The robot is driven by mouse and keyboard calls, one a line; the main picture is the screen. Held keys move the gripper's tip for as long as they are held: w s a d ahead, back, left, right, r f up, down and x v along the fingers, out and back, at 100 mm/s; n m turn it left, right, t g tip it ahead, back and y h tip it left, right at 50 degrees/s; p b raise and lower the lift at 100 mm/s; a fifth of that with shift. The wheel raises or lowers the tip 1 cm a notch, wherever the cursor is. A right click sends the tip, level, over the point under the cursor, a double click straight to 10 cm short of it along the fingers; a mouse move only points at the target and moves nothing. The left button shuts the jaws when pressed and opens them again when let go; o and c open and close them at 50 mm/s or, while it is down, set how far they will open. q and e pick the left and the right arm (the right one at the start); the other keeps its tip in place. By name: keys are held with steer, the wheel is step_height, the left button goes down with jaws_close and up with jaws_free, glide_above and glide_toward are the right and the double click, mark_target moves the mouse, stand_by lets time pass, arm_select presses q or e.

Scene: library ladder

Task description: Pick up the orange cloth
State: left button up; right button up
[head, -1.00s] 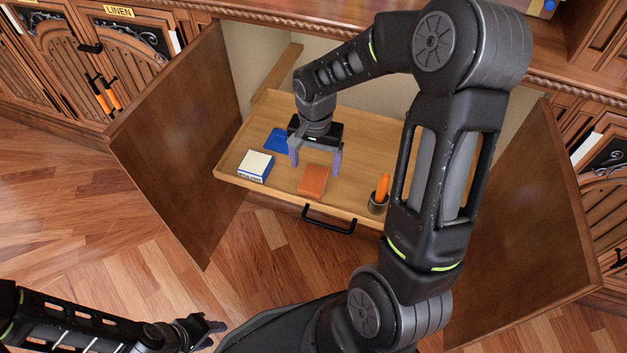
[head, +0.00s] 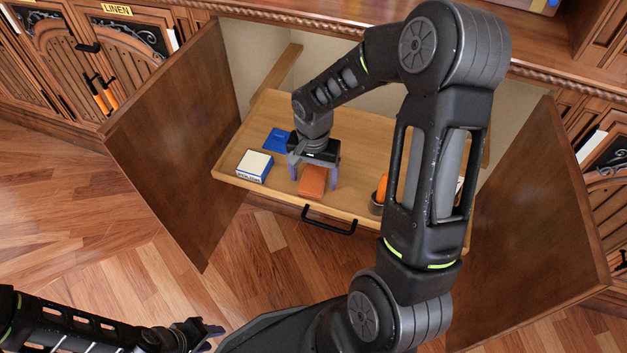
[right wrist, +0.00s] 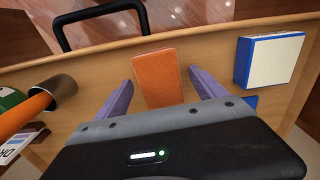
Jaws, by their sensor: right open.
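The orange cloth (head: 313,181) is a small folded block lying on the pulled-out wooden drawer (head: 372,127). In the right wrist view the cloth (right wrist: 158,77) lies between two purple fingers. My right gripper (head: 314,184) is open, low over the drawer, with one finger on each side of the cloth. A gap shows between each finger and the cloth in the right wrist view. My left gripper (head: 213,333) is at the lower left, away from the drawer; I cannot tell its opening.
In the drawer are a blue-and-white box (head: 255,166), a flat blue item (head: 277,141) and a cup (head: 376,204) holding something orange. A black handle (head: 329,221) is on the drawer front. Open cabinet doors stand at left (head: 178,140) and right (head: 530,210).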

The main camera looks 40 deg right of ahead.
mark_target(314, 178)
steer(key=shift+c, duration=0.2)
steer(key=c, duration=1.4)
step_height(314, 178, up, 10)
steer(key=p, duration=0.3)
steer(key=o, duration=0.8)
steer(key=c, duration=0.7)
steer(key=shift+o, duration=0.2)
steer(key=shift+r, duration=0.1)
